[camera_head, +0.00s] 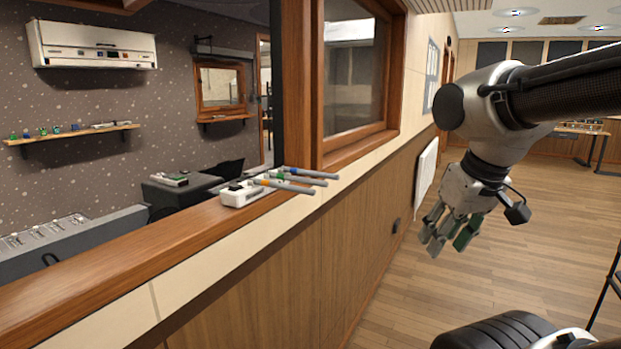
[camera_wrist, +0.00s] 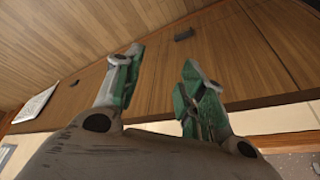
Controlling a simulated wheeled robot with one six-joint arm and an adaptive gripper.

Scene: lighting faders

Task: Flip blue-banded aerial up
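A small white device (camera_head: 240,193) sits on the wooden window ledge, with three grey aerials lying flat and reaching right past the ledge edge. The blue-banded aerial (camera_head: 318,174) is the farthest; its band shows near the hinge end. The green-banded aerial (camera_head: 305,180) is in the middle and the orange-banded aerial (camera_head: 292,188) is nearest. My gripper (camera_head: 446,240) hangs pointing down, well right of the aerials and lower than them, touching nothing. In the wrist view my gripper (camera_wrist: 160,64) has its green-padded fingers apart with nothing between them. The aerials are not visible there.
The ledge (camera_head: 150,255) tops a wood-panelled wall (camera_head: 300,270), with a wooden window frame (camera_head: 360,145) behind the aerials. A white radiator (camera_head: 427,178) and a small dark wall box (camera_head: 396,226) are on the wall. The wooden floor (camera_head: 400,310) beside it is mostly open.

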